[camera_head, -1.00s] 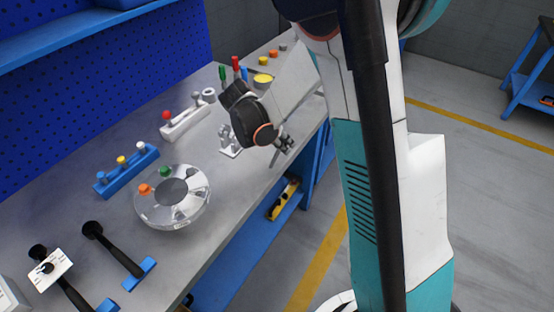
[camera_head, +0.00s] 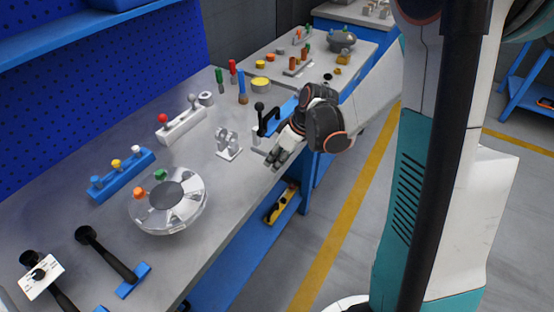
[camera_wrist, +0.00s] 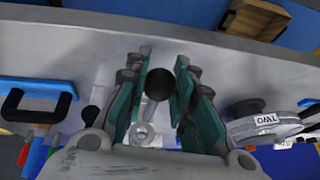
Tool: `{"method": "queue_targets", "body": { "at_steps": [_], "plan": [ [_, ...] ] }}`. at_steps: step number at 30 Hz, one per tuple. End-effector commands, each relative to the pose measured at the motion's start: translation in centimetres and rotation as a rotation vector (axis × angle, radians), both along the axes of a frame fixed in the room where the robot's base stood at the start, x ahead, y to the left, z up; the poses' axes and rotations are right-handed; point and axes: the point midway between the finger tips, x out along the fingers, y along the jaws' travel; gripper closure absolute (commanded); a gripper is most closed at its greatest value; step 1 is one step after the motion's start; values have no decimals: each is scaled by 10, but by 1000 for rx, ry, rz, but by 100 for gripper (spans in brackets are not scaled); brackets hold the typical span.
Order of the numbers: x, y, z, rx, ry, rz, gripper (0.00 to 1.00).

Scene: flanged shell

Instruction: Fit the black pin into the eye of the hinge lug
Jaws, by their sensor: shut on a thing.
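The hinge lug (camera_head: 229,145), a grey two-cheeked bracket on a small plate, stands upright on the bench in the head view. My gripper (camera_head: 275,160) is just right of it and apart from it, near the bench's front edge. In the wrist view, my gripper (camera_wrist: 160,62) has its fingers on both sides of the black pin (camera_wrist: 159,83), seen end-on as a dark round shape. The fingers are shut on it.
The round flanged shell (camera_head: 145,215) lies at front left, and a white rack (camera_head: 182,127) stands left of the lug. The bench edge drops off on the right.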

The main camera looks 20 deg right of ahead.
Motion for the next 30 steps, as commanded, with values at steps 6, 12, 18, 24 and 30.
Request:
{"method": "queue_targets", "body": {
  "at_steps": [6, 12, 18, 24, 30],
  "plan": [
    [-1, -1, 1, 1, 2, 3, 100],
    [5, 3, 2, 3, 4, 8, 100],
    [17, 12, 2, 1, 3, 8, 100],
    [32, 22, 2, 1, 4, 10, 100],
    [43, 31, 2, 2, 5, 9, 100]
  ]
}}
